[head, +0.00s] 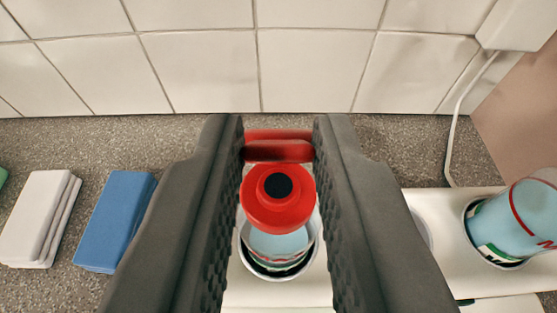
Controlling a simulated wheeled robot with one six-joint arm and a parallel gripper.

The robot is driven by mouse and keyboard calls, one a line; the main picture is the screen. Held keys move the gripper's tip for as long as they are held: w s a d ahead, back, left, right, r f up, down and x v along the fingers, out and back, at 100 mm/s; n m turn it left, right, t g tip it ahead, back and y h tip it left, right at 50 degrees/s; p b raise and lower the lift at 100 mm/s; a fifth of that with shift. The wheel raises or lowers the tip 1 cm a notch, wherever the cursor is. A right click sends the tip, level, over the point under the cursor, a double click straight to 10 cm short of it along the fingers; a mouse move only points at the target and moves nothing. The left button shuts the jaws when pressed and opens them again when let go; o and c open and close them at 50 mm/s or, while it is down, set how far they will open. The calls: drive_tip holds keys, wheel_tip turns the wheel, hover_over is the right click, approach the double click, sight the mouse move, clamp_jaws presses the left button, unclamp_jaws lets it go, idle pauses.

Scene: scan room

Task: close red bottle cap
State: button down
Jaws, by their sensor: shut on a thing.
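A bottle with a red cap (278,208) stands upright at the centre, below and between my gripper's dark fingers. The cap's top shows a raised red ring around a dark round opening. A red flap-like piece (279,152) sits just beyond the ring, between the fingertips. My gripper (280,135) is shut on this red piece, with a finger on each side. Whether the piece joins the cap by a hinge cannot be seen. The pale blue bottle body (279,244) shows below the cap, in a round white holder (245,262). Its lower part is hidden.
A second pale blue bottle (510,222) leans in the white rack (443,207) at right. A blue block (116,218) and white blocks (38,217) lie on the speckled counter (120,142) at left. A tiled wall (200,70) rises behind, with a white cable (455,125) at right.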

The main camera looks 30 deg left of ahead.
drive_tip(key=shift+s+d+f+t+y, duration=0.25)
drive_tip(key=shift+s+f+t+y, duration=0.1)
drive_tip(key=shift+f+t+y, duration=0.65)
drive_tip(key=shift+s+d+f+t+y, duration=0.35)
drive_tip(key=shift+f+t+y, duration=0.35)
drive_tip(key=shift+t, duration=0.65)
drive_tip(key=shift+s+d+f+t+y, duration=0.15)
drive_tip(key=shift+s+f+t+y, duration=0.25)
drive_tip(key=shift+f+t+y, duration=0.5)
drive_tip(key=shift+t, duration=0.35)
drive_tip(key=c, duration=1.2)
unclamp_jaws()
drive_tip(key=shift+c, duration=0.2)
drive_tip(key=v, duration=1.2)
drive_tip(key=shift+s, duration=0.1)
